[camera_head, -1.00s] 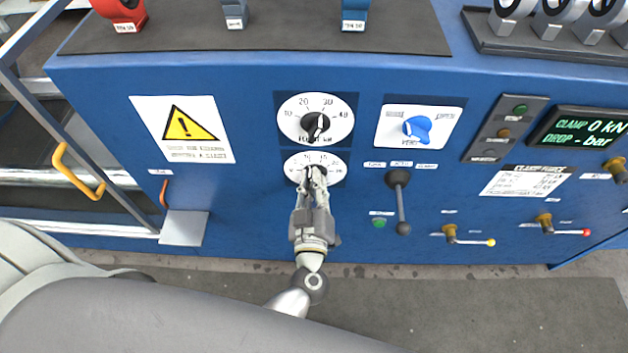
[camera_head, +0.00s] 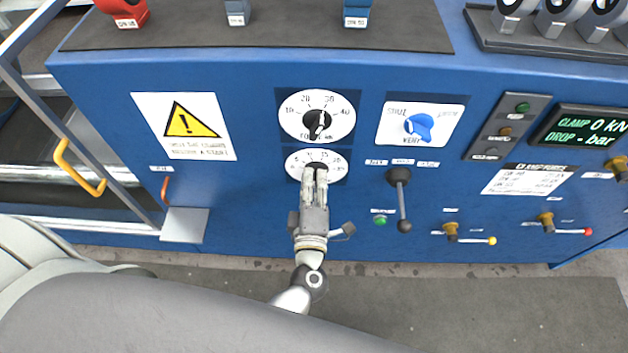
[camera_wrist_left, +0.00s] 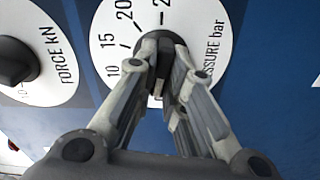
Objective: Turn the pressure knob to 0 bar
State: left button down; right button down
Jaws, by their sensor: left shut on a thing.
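The pressure knob (camera_wrist_left: 162,50) is black and sits on a white dial (camera_head: 293,168) marked "PRESSURE bar" in the left wrist view. In the head view this dial is the lower of two on the blue panel. My left gripper (camera_head: 315,172) reaches up to it from below. In the left wrist view its fingers (camera_wrist_left: 160,82) are shut on the knob, one on each side. The fingers hide much of the knob and part of the scale, so I cannot read its setting. My right gripper is not in view.
The force dial's black knob (camera_head: 317,122) is just above. A blue valve switch (camera_head: 418,126) and a black lever (camera_head: 400,195) are to the right. A display (camera_head: 585,127) reads "CLAMP 0 kN" and "DROP - bar". A warning sign (camera_head: 184,125) is at left.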

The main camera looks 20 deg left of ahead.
pick_arm(q)
jog(key=shift+f+n, duration=0.15)
jog(key=shift+n, duration=0.95)
jog(key=c, duration=1.5)
grip_release()
jog(key=v, duration=1.2)
